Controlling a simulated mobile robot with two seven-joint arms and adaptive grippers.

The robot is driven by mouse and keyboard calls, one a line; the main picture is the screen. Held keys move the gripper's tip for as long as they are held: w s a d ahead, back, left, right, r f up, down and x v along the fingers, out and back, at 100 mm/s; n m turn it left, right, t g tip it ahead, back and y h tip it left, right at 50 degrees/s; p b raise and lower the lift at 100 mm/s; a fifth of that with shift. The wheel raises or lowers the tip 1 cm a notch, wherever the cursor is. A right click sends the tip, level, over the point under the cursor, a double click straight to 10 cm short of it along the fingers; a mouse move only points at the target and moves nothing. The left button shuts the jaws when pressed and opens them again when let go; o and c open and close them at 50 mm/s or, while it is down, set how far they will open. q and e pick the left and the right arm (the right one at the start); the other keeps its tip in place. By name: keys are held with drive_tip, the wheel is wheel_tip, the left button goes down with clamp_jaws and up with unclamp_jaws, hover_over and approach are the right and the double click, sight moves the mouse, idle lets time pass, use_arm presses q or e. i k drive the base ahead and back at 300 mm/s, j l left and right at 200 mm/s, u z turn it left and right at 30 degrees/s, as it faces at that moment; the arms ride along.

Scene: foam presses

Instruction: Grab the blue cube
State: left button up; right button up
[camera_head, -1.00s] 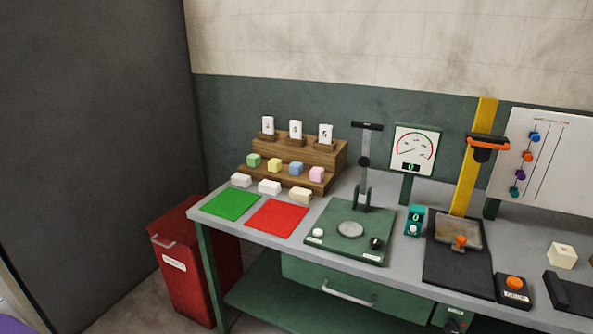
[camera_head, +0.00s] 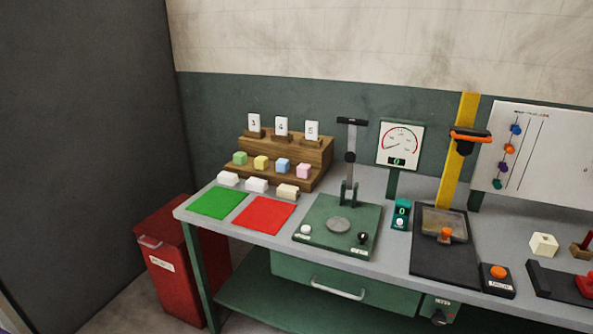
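The blue cube (camera_head: 283,166) sits on the lower step of the wooden stepped rack (camera_head: 313,153) at the back left of the workbench. It stands between a yellow cube (camera_head: 261,163) on its left and a pink cube (camera_head: 304,171) on its right. A green cube (camera_head: 240,158) is at the left end of the same row. Neither of my grippers shows in the head view.
White and cream blocks (camera_head: 257,185) lie in front of the rack. Green (camera_head: 218,203) and red (camera_head: 265,216) mats lie at the bench's front left. A lever press (camera_head: 338,226) stands to their right. A red bin (camera_head: 171,261) stands on the floor at left.

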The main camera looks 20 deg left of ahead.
sight(282, 164)
drive_tip(key=i+j+z, duration=0.25)
drive_tip(key=j, duration=0.45)
drive_tip(key=j+z, duration=0.25)
drive_tip(key=j, duration=0.4)
